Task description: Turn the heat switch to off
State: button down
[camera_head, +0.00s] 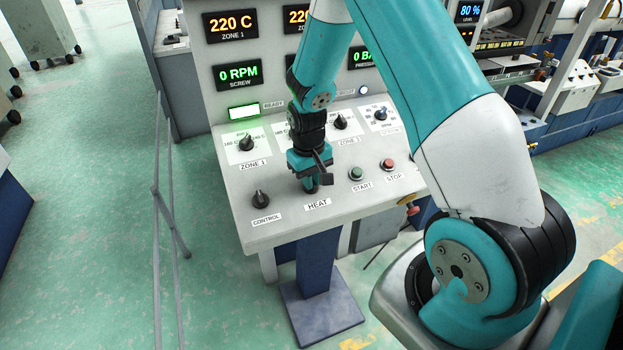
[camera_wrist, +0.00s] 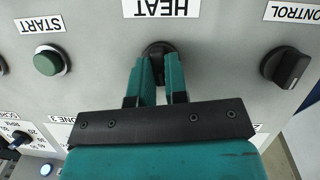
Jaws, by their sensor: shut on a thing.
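The heat switch (camera_wrist: 158,48) is a black rotary knob above the HEAT label on the grey console. In the wrist view it sits between the two fingers of my gripper (camera_wrist: 159,75), which are shut on it. The fingers hide most of the knob, so its pointing direction cannot be told. In the head view my gripper (camera_head: 311,184) points down at the console just above the HEAT label (camera_head: 317,204), and the knob is hidden there.
The black CONTROL knob (camera_head: 260,199) is left of my gripper. The green START button (camera_head: 355,174) and red STOP button (camera_head: 387,165) are right. Zone knobs (camera_head: 246,142) line the upper panel, below displays reading 220 C and 0 RPM (camera_head: 237,75). A grey railing (camera_head: 157,190) stands left.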

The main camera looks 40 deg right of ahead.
jog(key=n, duration=0.2)
jog(key=n+h, duration=0.1)
jog(key=n, duration=0.1)
jog(key=shift+a+h+b, duration=0.15)
jog(key=shift+h+b, duration=0.15)
jog(key=shift+b, duration=0.05)
jog(key=n+h, duration=0.1)
jog(key=n, duration=0.2)
jog(key=shift+n+t, duration=0.3)
jog(key=shift+n, duration=0.1)
jog(key=n+h, duration=0.1)
jog(key=n, duration=0.2)
jog(key=shift+s+a+t, duration=0.1)
jog(key=shift+a+t, duration=0.05)
jog(key=shift+t, duration=0.25)
jog(key=shift+s+n+t+h, duration=0.1)
jog(key=shift+n+t+h, duration=0.4)
jog(key=shift+n, duration=1.9)
jog(key=c, duration=1.1)
grip_release()
jog(key=shift+f, duration=0.1)
jog(key=shift+c, duration=0.2)
jog(key=b+v, duration=0.2)
jog(key=v, duration=1.5)
jog(key=shift+s+r, duration=0.2)
jog(key=shift+s, duration=0.15)
